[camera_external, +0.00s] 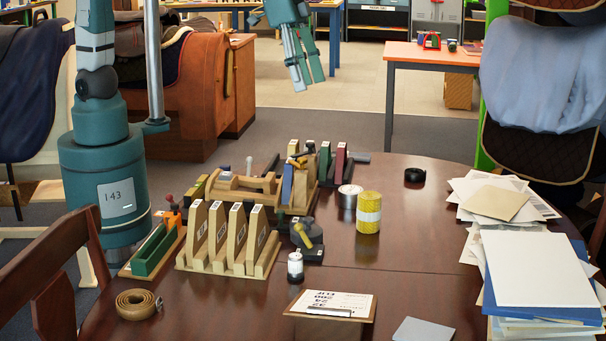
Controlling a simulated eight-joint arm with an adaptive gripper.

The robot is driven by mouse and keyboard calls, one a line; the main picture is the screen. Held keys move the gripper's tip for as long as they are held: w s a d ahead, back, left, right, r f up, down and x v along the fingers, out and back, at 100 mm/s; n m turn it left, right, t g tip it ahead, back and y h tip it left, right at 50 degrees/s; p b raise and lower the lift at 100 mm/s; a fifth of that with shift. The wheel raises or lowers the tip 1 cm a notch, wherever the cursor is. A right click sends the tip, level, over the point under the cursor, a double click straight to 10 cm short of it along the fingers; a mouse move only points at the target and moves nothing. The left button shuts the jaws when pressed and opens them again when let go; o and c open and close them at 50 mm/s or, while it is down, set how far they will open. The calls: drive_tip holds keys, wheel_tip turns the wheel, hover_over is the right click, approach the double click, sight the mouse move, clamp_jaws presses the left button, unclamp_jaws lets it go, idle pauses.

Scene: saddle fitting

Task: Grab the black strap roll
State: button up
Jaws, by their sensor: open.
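A small black roll (414,175), which looks like the black strap roll, lies flat on the dark wooden table (400,250) near its far edge, right of centre. My gripper (308,84) hangs in the air above and beyond the far side of the table, at the top middle of the view. It points down, is open and holds nothing visible. It is well apart from the black roll, to its upper left in the picture.
A yellow roll (369,213) and a silver tin (350,197) stand left of the black roll. Wooden racks (228,262) and a brown rolled strap (137,304) are at the left. Paper stacks (540,268) fill the right. The table around the black roll is clear.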

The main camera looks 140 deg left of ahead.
drive_tip(key=w+a+f+n, duration=0.2)
drive_tip(key=a+f, duration=0.2)
drive_tip(key=a, duration=0.7)
drive_tip(key=n+g+h, duration=0.2)
drive_tip(key=n+g, duration=0.1)
drive_tip(key=n, duration=0.3)
hover_over(415, 171)
wheel_tip(415, 171, down, 23)
drive_tip(key=shift+w+f, duration=0.1)
drive_tip(key=shift+f, duration=0.05)
drive_tip(key=shift+a+f, duration=0.1)
drive_tip(key=shift+a, duration=0.05)
drive_tip(key=shift+f, duration=1.3)
